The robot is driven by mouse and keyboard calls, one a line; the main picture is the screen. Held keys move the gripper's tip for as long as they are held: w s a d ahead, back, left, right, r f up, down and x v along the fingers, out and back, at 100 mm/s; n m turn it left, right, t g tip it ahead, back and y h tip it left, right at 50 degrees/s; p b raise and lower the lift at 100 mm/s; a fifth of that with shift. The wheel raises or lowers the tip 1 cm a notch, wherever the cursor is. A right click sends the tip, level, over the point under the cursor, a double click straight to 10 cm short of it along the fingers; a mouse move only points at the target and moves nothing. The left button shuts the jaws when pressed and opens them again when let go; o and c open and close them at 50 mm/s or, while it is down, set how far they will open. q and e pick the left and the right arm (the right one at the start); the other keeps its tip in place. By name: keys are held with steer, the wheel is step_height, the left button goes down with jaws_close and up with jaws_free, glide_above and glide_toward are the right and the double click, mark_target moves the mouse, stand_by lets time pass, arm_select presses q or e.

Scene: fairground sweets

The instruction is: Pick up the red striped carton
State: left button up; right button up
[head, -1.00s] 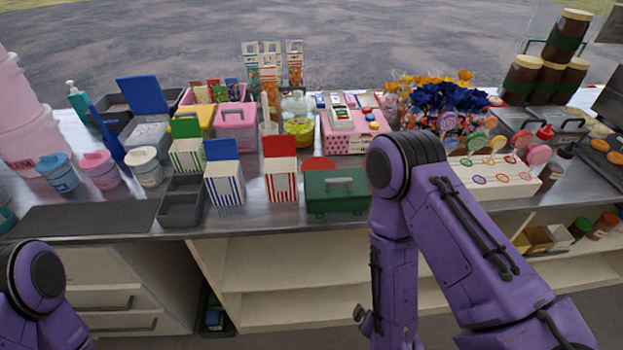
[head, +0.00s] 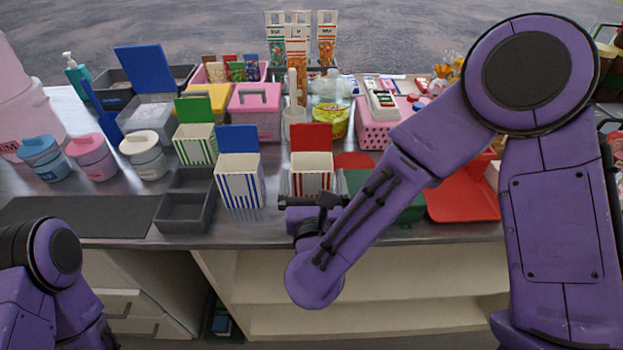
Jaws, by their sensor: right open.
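The red striped carton (head: 312,180), white with red stripes and a raised red back flap, stands upright on the metal counter near its front edge. My right gripper (head: 311,190) is at the carton's lower front, with its open fingers at the carton's left and right sides. Whether the fingers touch the carton cannot be told. The wrist hides the carton's bottom. My left arm shows at the lower left, but its gripper is out of view.
A blue striped carton (head: 239,183) stands close on the left, with a grey divided tray (head: 184,222) beyond it. A green box (head: 405,208) is close on the right, partly behind my right arm. A red tray (head: 462,203) lies further right. Pink dotted box (head: 375,136) stands behind.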

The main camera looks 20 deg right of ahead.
steer(key=p+x, duration=0.1)
steer(key=x, duration=0.4)
steer(key=shift+r, duration=0.2)
steer(key=shift+s, duration=0.1)
steer(key=shift+c, duration=0.3)
steer(key=c, duration=0.9)
